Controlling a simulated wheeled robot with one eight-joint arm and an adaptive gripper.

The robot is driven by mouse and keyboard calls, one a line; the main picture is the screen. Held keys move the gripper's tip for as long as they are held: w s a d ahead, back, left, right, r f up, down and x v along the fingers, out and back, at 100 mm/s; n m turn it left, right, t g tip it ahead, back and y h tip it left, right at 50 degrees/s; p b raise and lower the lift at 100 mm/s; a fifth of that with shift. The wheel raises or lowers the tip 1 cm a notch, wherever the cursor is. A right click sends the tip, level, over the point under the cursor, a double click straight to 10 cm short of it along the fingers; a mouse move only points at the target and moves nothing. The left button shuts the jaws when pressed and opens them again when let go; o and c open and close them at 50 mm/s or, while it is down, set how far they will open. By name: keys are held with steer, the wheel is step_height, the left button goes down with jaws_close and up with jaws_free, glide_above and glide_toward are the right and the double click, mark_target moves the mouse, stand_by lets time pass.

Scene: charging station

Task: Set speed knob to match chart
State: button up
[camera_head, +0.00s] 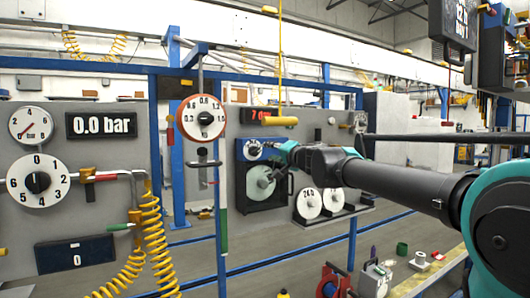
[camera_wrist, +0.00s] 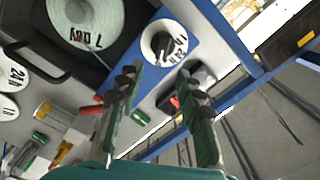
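The speed knob (camera_wrist: 165,45) is a black knob on a white dial on the blue panel of the chart recorder; the dial also shows in the head view (camera_head: 252,149). In the head view my gripper (camera_head: 284,158) is beside the blue panel.
White discs marked 24h (camera_head: 308,204) stand on a dark shelf right of the recorder. A red switch (camera_wrist: 172,101) lies near the right finger. Left are a large numbered dial (camera_head: 38,181), a 0.0 bar display (camera_head: 101,124) and yellow coiled hoses (camera_head: 153,240). A gauge (camera_head: 202,119) hangs between panels.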

steer(key=shift+v, duration=2.5)
steer(key=s+d+f+n+g+h, duration=0.15)
steer(key=s+f, duration=0.25)
steer(key=f, duration=0.7)
steer(key=s+d+f+n+g+h, duration=0.1)
steer(key=s+d+f+n+g, duration=0.2)
steer(key=f, duration=0.8)
steer(key=s+d+f+n+g+h, duration=0.15)
steer(key=s+f, duration=0.35)
steer(key=f, duration=0.5)
steer(key=s+d+f+g+h, duration=0.2)
steer(key=s+d+f+h, duration=0.1)
steer(key=s+d+f, duration=0.4)
steer(key=s+d+f+g+h, duration=0.2)
steer(key=s+d+f, duration=0.6)
steer(key=f, duration=0.5)
steer(key=shift+s+d+f+m+g+h, duration=0.15)
steer(key=shift+s+f+m+g+h, duration=0.25)
steer(key=shift+s, duration=0.5)
steer(key=shift+w, duration=0.15)
